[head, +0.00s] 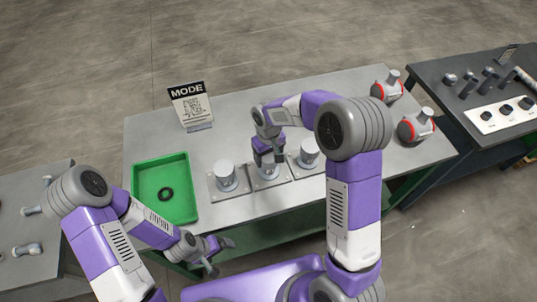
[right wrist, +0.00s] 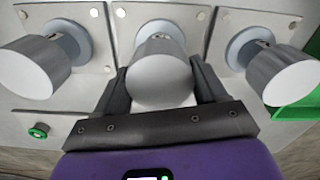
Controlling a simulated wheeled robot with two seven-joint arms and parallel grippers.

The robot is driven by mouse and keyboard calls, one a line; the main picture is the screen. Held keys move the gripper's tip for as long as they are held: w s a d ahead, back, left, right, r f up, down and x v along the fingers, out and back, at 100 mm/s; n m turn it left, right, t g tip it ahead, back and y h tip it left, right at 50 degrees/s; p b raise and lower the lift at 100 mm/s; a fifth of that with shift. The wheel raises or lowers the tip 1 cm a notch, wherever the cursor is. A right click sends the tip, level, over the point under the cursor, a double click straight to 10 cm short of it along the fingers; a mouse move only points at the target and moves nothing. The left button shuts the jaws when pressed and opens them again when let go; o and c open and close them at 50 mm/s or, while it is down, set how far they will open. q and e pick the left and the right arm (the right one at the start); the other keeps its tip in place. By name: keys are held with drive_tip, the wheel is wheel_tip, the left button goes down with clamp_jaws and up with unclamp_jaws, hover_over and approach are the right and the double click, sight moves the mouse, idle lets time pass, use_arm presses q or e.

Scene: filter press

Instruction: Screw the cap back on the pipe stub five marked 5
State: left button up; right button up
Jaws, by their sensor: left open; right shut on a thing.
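Three grey cylindrical caps stand upright in a row on square plates on the table. They are the left cap (head: 226,175), the middle cap (head: 268,170) and the right cap (head: 309,151). My right gripper (head: 265,158) is over the middle one. In the right wrist view its fingers are shut around the sides of the middle cap (right wrist: 160,75), which sits upright over a round collar (right wrist: 160,30) on its plate. No number 5 is legible in either view. My left gripper (head: 221,257) is open and empty, in front of the table's near edge.
A green tray (head: 142,195) with a dark ring (head: 166,194) stands left of the plates. A MODE sign (head: 190,105) stands behind. Two red-ringed grey fittings (head: 386,88) are at the right. A dark bench (head: 460,99) with knobs adjoins the right.

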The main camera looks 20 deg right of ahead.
drive_tip(key=shift+f, duration=0.2)
idle(0.5)
drive_tip(key=m+b, duration=0.1)
drive_tip(key=m, duration=0.2)
drive_tip(key=shift+m, duration=0.3)
drive_tip(key=shift+r+m, duration=0.1)
drive_tip(key=shift+m, duration=0.6)
drive_tip(key=shift+w, duration=0.1)
drive_tip(key=m, duration=0.2)
drive_tip(key=shift+m, duration=1.4)
drive_tip(key=shift+r, duration=0.1)
